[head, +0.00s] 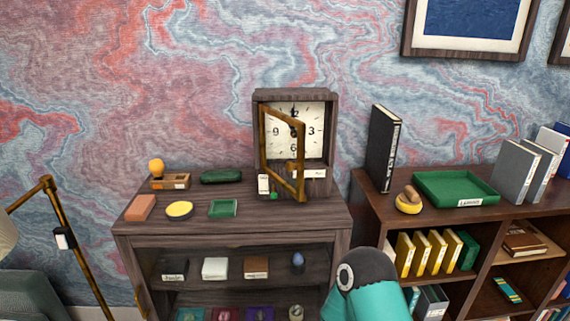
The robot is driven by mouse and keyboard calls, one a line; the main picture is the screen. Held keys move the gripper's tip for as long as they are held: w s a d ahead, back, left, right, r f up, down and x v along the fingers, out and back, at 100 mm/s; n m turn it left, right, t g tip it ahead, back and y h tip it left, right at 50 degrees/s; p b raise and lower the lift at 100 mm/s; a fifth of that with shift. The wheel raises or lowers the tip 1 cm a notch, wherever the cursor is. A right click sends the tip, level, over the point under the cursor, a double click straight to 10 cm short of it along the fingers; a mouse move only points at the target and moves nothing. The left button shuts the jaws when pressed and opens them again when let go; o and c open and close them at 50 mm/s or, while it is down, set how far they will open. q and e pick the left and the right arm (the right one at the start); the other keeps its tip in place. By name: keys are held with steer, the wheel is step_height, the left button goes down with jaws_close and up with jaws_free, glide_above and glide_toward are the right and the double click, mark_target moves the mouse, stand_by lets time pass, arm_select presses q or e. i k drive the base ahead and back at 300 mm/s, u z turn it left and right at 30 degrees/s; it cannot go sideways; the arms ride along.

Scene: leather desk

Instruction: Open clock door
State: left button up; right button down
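The clock (294,95) is a dark wooden box with a white dial, standing upright at the back right of the wooden cabinet top. Its door (301,165) is a brass-coloured frame, standing ajar. It appears hinged at the left, with its right edge swung out toward me, across the dial. A small green knob-like piece (273,196) shows low by the door. Neither of my grippers is in view. A teal and dark rounded part at the bottom looks like one of my arms, well below the clock and apart from the door.
A tall black book (382,150) stands on the right bookcase. The top just before the clock looks mostly clear.

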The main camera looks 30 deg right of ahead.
mark_target(300, 126)
steer(key=z, duration=1.4)
steer(key=i, duration=0.1)
steer(key=u, duration=2.65)
steer(key=k, duration=1.4)
steer(key=z, duration=1.45)
steer(key=i, duration=1)
steer(key=z, duration=0.05)
